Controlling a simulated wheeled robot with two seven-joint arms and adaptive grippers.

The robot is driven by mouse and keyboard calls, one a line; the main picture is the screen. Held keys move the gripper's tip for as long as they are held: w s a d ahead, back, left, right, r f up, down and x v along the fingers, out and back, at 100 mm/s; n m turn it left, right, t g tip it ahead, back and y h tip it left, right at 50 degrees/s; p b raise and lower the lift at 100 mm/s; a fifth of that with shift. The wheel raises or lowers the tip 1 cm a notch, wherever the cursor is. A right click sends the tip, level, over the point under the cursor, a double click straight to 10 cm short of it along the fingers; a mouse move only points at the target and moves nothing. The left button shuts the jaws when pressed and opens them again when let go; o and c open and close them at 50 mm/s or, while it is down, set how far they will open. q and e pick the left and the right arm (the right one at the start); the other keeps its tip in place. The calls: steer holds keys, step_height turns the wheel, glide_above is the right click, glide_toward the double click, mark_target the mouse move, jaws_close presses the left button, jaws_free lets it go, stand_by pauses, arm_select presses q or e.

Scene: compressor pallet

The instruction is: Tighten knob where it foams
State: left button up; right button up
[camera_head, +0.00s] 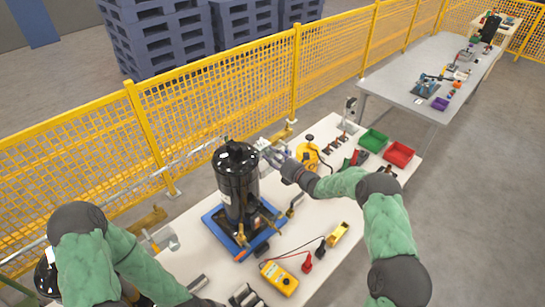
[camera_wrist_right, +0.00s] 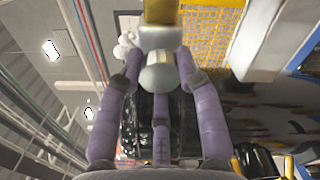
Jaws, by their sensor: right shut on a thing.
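A black compressor (camera_head: 237,185) stands upright on a blue pallet (camera_head: 213,221) on the white table. My right gripper (camera_head: 272,157) is at the upper right side of the compressor. In the right wrist view my purple-grey fingers (camera_wrist_right: 160,90) are closed around a pale grey knob (camera_wrist_right: 159,72), in front of a light block. White foam-like blobs (camera_wrist_right: 122,48) show just left of the knob. In the head view the knob is mostly hidden by the gripper. My left arm runs off the bottom edge, and its gripper is out of view.
A yellow multimeter (camera_head: 280,277) with leads lies at the table's front. A green bin (camera_head: 373,140) and a red bin (camera_head: 398,154) stand at the right. A yellow mesh fence (camera_head: 215,105) runs behind the table. A second table (camera_head: 420,65) stands at the back right.

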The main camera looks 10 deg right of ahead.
steer(key=m, duration=0.4)
steer(key=shift+s+a+f+m, duration=0.1)
steer(key=shift+f+m, duration=0.1)
steer(key=shift+m, duration=0.1)
steer(key=m+p, duration=0.1)
steer(key=m, duration=0.3)
stand_by(0.3)
steer(key=o, duration=1)
steer(key=shift+o, duration=0.7)
steer(key=shift+r, duration=0.1)
